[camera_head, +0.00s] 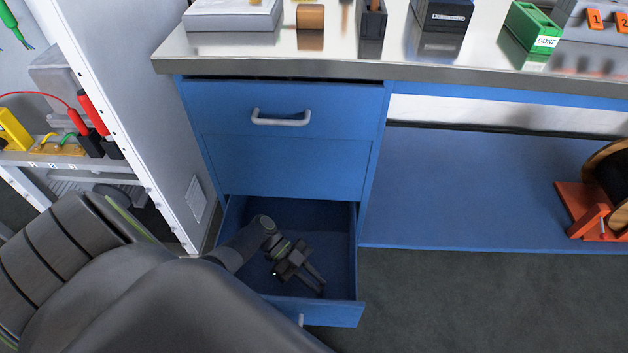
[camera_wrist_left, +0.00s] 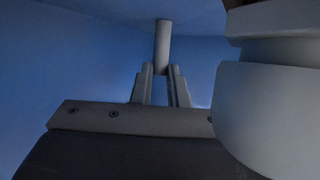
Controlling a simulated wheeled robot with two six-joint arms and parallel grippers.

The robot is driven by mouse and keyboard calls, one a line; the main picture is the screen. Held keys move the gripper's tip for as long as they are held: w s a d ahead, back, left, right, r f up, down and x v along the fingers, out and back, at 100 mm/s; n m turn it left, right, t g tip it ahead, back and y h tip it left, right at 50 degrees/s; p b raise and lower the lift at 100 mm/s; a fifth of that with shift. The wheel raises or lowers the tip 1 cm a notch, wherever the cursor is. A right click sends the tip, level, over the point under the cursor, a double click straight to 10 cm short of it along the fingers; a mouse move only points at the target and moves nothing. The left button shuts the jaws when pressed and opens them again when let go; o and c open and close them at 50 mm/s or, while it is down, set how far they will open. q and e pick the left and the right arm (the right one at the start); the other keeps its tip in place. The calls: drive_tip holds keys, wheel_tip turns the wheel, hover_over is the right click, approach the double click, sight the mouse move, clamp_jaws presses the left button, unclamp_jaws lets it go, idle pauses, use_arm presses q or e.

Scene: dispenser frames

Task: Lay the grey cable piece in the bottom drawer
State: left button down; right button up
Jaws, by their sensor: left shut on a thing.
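The bottom drawer (camera_head: 340,312) of the blue cabinet is pulled open. My left gripper (camera_head: 318,284) is down inside it, between its walls. In the left wrist view the left gripper (camera_wrist_left: 161,88) is shut on the grey cable piece (camera_wrist_left: 162,45), a short grey rod that sticks out beyond the fingertips. Blue drawer surfaces surround it there. I cannot tell whether the cable piece touches the drawer floor. In the head view the cable piece is not clearly made out. My right gripper is not in view.
The closed upper drawer (camera_head: 255,150) has a grey handle (camera_head: 281,118). The metal worktop (camera_head: 340,62) overhangs above and carries several boxes. A white rack (camera_head: 120,100) stands at left. An orange stand (camera_head: 585,210) with a reel is on the blue shelf (camera_head: 460,190) at right.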

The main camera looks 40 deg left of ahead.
use_arm(q)
drive_tip(key=c, duration=1.4)
unclamp_jaws()
drive_tip(key=shift+c, duration=0.2)
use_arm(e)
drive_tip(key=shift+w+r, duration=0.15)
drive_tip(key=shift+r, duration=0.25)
